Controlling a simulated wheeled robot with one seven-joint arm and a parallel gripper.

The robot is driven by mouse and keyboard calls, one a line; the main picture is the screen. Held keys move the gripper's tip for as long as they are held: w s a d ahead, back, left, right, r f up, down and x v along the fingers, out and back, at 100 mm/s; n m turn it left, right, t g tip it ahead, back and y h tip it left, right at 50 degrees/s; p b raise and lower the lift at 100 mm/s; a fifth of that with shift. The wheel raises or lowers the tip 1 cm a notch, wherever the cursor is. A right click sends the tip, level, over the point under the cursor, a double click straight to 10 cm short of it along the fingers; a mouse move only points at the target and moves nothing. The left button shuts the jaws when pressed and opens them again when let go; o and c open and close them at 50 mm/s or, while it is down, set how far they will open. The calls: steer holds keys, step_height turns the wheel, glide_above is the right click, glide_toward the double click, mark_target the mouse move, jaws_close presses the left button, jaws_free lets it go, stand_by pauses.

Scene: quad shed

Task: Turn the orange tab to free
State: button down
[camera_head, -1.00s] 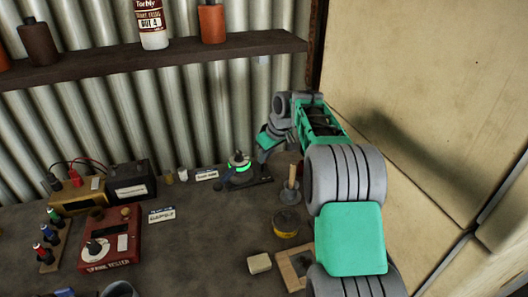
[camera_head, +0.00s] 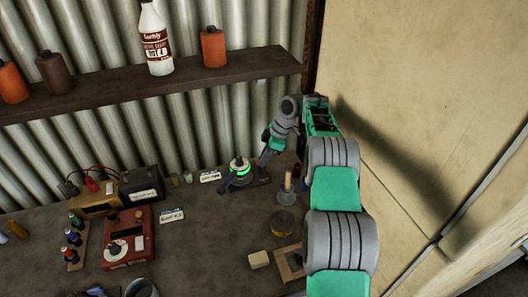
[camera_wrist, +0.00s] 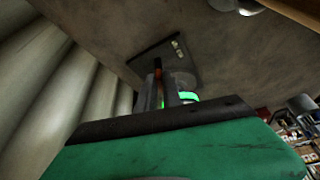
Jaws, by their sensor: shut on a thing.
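The round device (camera_head: 240,168) with a glowing green ring stands on a dark base plate (camera_head: 262,182) at the back of the bench. In the wrist view the green glow (camera_wrist: 190,97) shows beside my fingers, and the dark plate (camera_wrist: 145,62) lies beyond them. The orange tab (camera_wrist: 157,66) shows as a small orange-brown piece between the fingertips of my gripper (camera_wrist: 163,80). My gripper is shut on it. The fingers hide most of the tab, and I cannot tell which mark it points to. In the head view my gripper is small and partly hidden at the device.
A white label card (camera_head: 210,176) stands left of the device. A wooden peg on a grey base (camera_head: 286,195) and a round tin (camera_head: 283,222) stand to its right and front. A red tester (camera_head: 128,240) sits at left. The corrugated wall (camera_head: 200,125) is close behind.

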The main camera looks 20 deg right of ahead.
steer(key=shift+n+p, duration=0.35)
steer(key=shift+n, duration=0.05)
steer(key=c, duration=1.5)
jaws_free()
steer(key=shift+f, duration=0.1)
